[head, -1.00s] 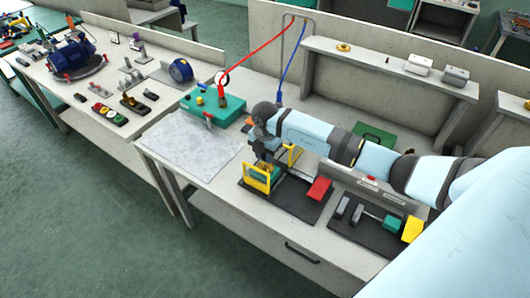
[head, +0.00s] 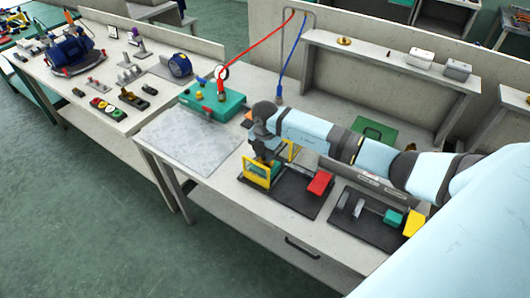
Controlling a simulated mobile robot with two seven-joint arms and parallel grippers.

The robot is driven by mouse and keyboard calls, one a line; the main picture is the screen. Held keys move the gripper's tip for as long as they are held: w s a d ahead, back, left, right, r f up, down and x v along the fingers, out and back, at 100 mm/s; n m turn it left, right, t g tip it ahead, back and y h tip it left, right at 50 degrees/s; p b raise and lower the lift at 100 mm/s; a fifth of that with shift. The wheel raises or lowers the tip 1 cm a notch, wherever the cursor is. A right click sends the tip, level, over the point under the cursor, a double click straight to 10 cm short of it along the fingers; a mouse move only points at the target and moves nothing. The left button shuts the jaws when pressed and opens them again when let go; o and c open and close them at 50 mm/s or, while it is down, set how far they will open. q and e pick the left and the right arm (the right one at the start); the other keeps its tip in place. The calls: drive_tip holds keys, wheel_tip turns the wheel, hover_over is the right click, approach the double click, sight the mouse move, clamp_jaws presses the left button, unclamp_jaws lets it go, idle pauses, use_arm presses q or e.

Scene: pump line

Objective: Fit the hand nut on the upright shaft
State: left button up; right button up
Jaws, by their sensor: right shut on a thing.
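My right gripper (head: 262,158) points down just above a black base plate (head: 293,203) on the workbench, close behind a yellow frame (head: 256,175). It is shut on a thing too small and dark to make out. I cannot pick out the hand nut. The upright shaft does not show clearly; the gripper, wrist and yellow frame cover much of that spot, so I cannot tell whether anything touches it. My left gripper is not in view.
A red block (head: 320,182) lies on the plate's right. A second black plate (head: 362,232) holds a teal block (head: 393,217) and a yellow block (head: 413,223). A teal box (head: 212,102) with hoses stands behind. The grey mat (head: 190,140) is clear.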

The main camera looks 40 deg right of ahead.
drive_tip(key=shift+f, duration=0.15)
idle(0.6)
drive_tip(key=o, duration=0.8)
drive_tip(key=shift+r+p, duration=2.15)
drive_tip(key=shift+r, duration=0.85)
